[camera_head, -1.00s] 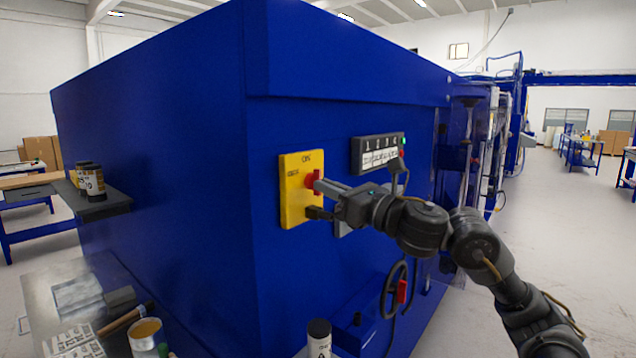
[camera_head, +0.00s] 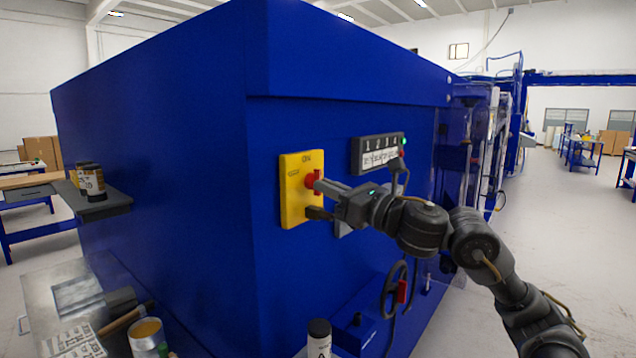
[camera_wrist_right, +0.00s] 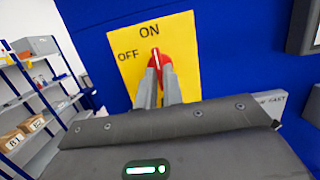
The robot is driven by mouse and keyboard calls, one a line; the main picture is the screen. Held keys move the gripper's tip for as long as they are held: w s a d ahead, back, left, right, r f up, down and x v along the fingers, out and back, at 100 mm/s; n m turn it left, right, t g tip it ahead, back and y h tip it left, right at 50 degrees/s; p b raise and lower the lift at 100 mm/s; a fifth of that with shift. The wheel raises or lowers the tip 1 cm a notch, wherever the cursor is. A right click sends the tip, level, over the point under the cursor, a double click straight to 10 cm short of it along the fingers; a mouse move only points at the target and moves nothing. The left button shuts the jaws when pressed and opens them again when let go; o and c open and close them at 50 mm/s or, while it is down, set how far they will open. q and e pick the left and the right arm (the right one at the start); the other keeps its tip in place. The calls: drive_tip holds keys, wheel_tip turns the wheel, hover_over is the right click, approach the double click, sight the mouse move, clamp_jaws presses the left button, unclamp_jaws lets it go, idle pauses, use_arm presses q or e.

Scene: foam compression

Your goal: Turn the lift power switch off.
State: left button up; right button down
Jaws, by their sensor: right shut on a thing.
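The lift power switch is a red knob (camera_head: 311,181) on a yellow plate (camera_head: 292,204) on the blue machine's front face. In the right wrist view the red knob (camera_wrist_right: 155,58) sits below the word ON, with OFF to its left on the yellow plate (camera_wrist_right: 186,40). A white line on the knob points up, near ON. My right gripper (camera_head: 318,184) reaches the knob from the right. In the right wrist view its two fingers (camera_wrist_right: 158,72) are shut on the knob, covering its lower part. My left gripper is not in view.
A black panel (camera_head: 362,155) with a green light is right of the switch. A shelf with cans (camera_head: 107,209) juts out at left. A table with a can (camera_head: 146,335) stands at lower left.

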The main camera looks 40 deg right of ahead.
idle(0.5)
drive_tip(key=shift+d+f+n+b, duration=0.1)
drive_tip(key=shift+n+b, duration=0.6)
drive_tip(key=n+y+b, duration=0.1)
drive_tip(key=n, duration=0.2)
drive_tip(key=shift+d+b, duration=0.1)
drive_tip(key=shift+b, duration=0.25)
drive_tip(key=shift+n+g+b, duration=0.3)
drive_tip(key=shift+n+g, duration=0.1)
drive_tip(key=shift+n, duration=1)
drive_tip(key=shift+y, duration=0.4)
